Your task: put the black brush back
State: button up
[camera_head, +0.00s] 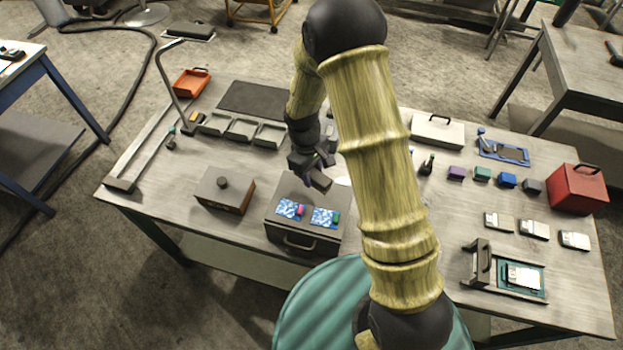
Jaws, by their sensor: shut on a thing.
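My gripper (308,168) is over the middle of the table, just above the back part of a grey box with a front handle (305,236). It is shut on a small dark block-like thing (320,181), which I take to be the black brush. The fingers and the arm cover part of it, and its bristles cannot be made out. Two blue patterned cards (291,209) lie on the box top in front of it, with a small pink and a small green piece on them.
A brown box with a knob (224,191) stands left of the grey box. Behind are a tray row (240,129) and a dark mat (254,99). On the right are coloured blocks (482,174), a red case (577,189) and a card frame (505,275). My arm hides the table's middle right.

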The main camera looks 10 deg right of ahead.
jog(key=shift+s, duration=0.2)
notch_tip(320, 180, down, 4)
jog(key=shift+a+r+p, duration=0.1)
jog(key=shift+r+p, duration=0.1)
jog(key=shift+p, duration=0.6)
jog(key=shift+f, duration=0.3)
jog(key=shift+f, duration=0.15)
jog(key=o, duration=1)
jog(key=shift+o, duration=0.2)
